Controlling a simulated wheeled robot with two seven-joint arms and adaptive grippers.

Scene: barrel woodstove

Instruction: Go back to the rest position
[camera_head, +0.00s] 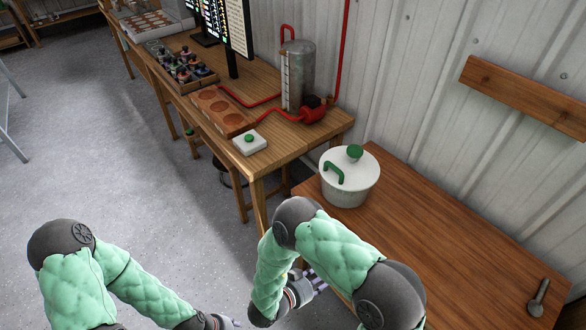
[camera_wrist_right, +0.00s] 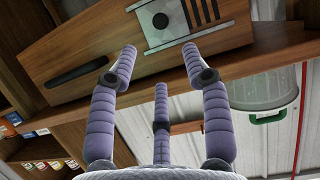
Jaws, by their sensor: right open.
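My left arm comes in at the lower left of the head view. Only a sliver of my left gripper (camera_head: 224,322) shows at the bottom edge, so its fingers are cut off. My right arm is bent in the lower middle, in front of the brown wooden table. My right gripper (camera_head: 316,281) is partly hidden behind the arm, near the table's left edge. In the right wrist view my right gripper (camera_wrist_right: 160,58) has its purple fingers spread, with nothing between them. Beyond the fingertips is a wooden panel (camera_wrist_right: 85,70) with a dark slot and a metal plate.
A white lidded pot (camera_head: 348,180) with green handles stands on the brown table (camera_head: 440,225), close to my right arm. A longer workbench (camera_head: 270,90) holds a metal cylinder (camera_head: 298,75), red hoses and a green-button box (camera_head: 249,143). Grey floor (camera_head: 90,150) is open at left.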

